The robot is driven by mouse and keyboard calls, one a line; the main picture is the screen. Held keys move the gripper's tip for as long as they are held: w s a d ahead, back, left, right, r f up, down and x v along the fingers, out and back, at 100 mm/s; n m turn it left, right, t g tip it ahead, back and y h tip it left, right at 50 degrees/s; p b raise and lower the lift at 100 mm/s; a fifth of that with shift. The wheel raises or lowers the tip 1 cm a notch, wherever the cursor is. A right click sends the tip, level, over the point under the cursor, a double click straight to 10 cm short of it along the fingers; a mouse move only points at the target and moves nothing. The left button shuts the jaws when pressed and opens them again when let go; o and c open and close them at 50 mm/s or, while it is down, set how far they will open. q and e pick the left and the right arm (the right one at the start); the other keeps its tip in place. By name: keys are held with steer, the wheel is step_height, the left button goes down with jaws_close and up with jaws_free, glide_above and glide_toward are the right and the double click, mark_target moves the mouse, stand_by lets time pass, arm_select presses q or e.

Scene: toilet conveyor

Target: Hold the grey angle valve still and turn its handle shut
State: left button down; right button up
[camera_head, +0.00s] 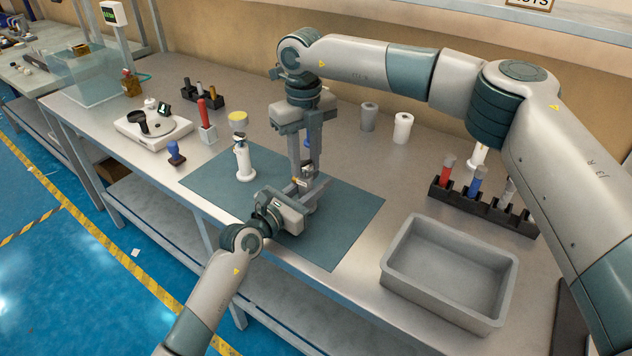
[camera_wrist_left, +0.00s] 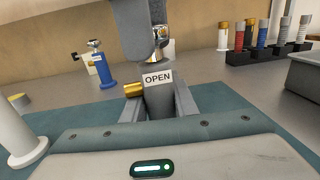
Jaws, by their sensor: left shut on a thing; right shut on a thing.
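The grey angle valve (camera_wrist_left: 158,103) stands upright between the fingers of my left gripper (camera_wrist_left: 156,108). Its label reads OPEN, a brass outlet (camera_wrist_left: 132,89) points left, and a chrome stem (camera_wrist_left: 161,42) shows on top. In the head view my left gripper (camera_head: 304,194) is shut on the valve body above the mat. My right gripper (camera_head: 307,172) comes straight down from above and is shut on the top of the valve. The handle is mostly hidden by the right gripper's fingers, so its angle cannot be told.
A teal mat (camera_head: 345,215) lies below. A white fitting (camera_head: 243,160) stands left of the grippers, and a blue valve (camera_wrist_left: 103,70) stands behind. A grey bin (camera_head: 400,268) is at the front right, with a dark rack (camera_head: 500,212) behind it. The mat's right part is clear.

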steer(key=shift+m, duration=3.3)
steer(key=o, duration=0.8)
steer(key=shift+n, duration=0.3)
steer(key=n, duration=0.3)
